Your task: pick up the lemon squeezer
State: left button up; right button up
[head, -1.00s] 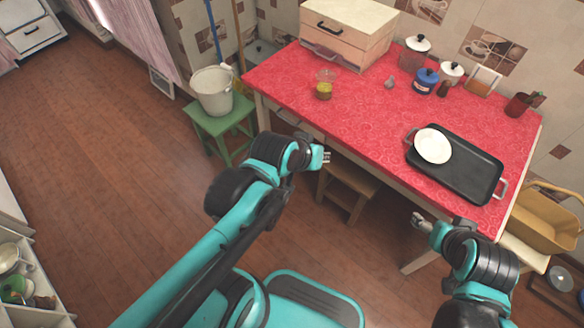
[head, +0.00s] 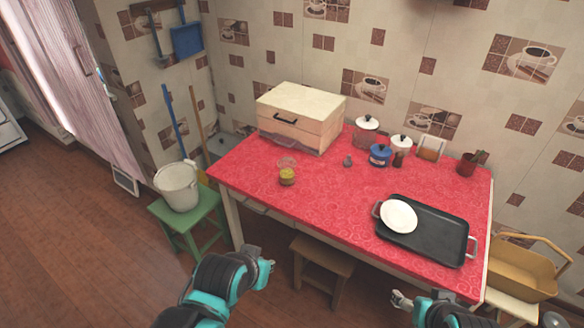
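I cannot clearly make out which item is the lemon squeezer. A small clear glass piece (head: 287,162) stands on the red table's left part, just behind a small yellow-green jar (head: 287,177); the glass piece may be it. A small grey pear-shaped item (head: 348,160) stands farther right. My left gripper (head: 269,265) is in front of the table's near edge, at the left, with nothing visible in it. My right gripper (head: 400,299) is in front of the near edge, farther right, also apart from everything. Their finger gaps are too small to read.
The red table (head: 330,205) has a clear middle. A black tray (head: 440,235) with a white plate (head: 398,216) lies at the right. A wooden bread box (head: 300,115) and several pots stand at the back. A stool (head: 320,268) is under the near edge.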

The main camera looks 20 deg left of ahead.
aim_at(287, 166)
jog(key=i+j, duration=0.35)
jog(key=j, duration=0.15)
jog(key=i+j, duration=0.3)
jog(key=j, duration=0.2)
jog(key=i+j, duration=0.35)
jog(key=j, duration=0.15)
jog(key=i+j, duration=0.3)
jog(key=j, duration=0.2)
